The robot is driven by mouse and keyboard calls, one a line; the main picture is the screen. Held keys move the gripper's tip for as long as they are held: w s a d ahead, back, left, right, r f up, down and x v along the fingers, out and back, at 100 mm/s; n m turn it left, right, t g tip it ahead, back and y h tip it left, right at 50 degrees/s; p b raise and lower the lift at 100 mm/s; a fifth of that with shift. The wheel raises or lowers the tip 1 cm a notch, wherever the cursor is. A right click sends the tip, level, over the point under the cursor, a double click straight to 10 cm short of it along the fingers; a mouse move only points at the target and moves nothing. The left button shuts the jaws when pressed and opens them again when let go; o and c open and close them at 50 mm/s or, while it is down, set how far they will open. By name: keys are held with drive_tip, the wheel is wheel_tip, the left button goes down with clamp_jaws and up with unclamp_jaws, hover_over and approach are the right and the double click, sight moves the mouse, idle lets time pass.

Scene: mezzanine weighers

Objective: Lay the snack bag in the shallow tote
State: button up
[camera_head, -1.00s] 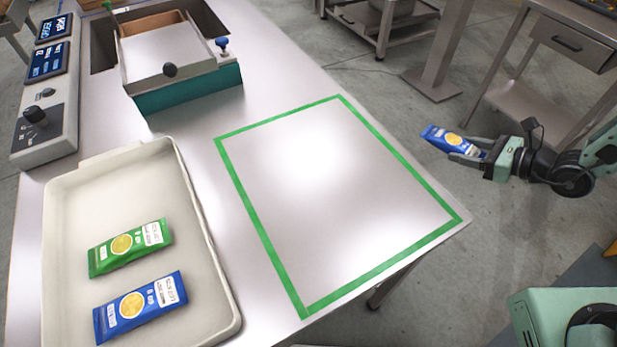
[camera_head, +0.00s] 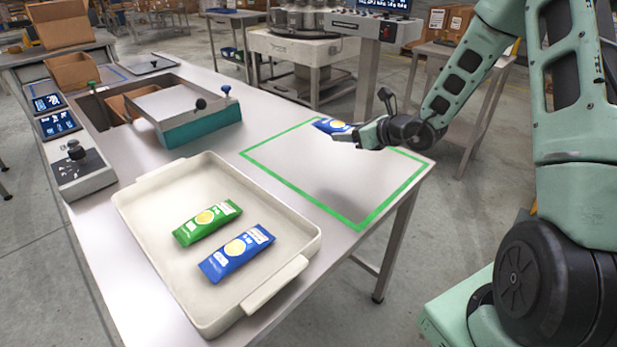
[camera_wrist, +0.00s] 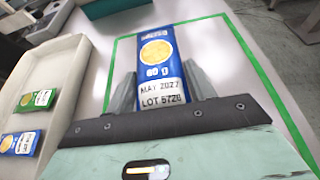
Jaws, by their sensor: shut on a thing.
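My gripper (camera_head: 352,137) is shut on a blue snack bag (camera_head: 331,126) and holds it above the green-outlined area of the table. The bag also shows in the wrist view (camera_wrist: 157,60), between the two fingers, with a yellow round picture and "60 g" on it. The shallow tote (camera_head: 140,210) is a cream tray on the table, left of my gripper. A green bag (camera_head: 207,223) and another blue bag (camera_head: 237,252) lie flat in the tote, side by side.
A green tape outline (camera_head: 300,189) marks an empty patch of the steel table (camera_head: 110,257). Behind the tote stand a teal-fronted box (camera_head: 203,124) with a lid and knob, and a control panel (camera_head: 80,175) with screens.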

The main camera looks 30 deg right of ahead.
hover_over(343, 172)
wheel_tip(343, 172, down, 5)
drive_tip(key=shift+f, duration=2.4)
drive_tip(key=shift+f, duration=0.1)
drive_tip(key=o, duration=1)
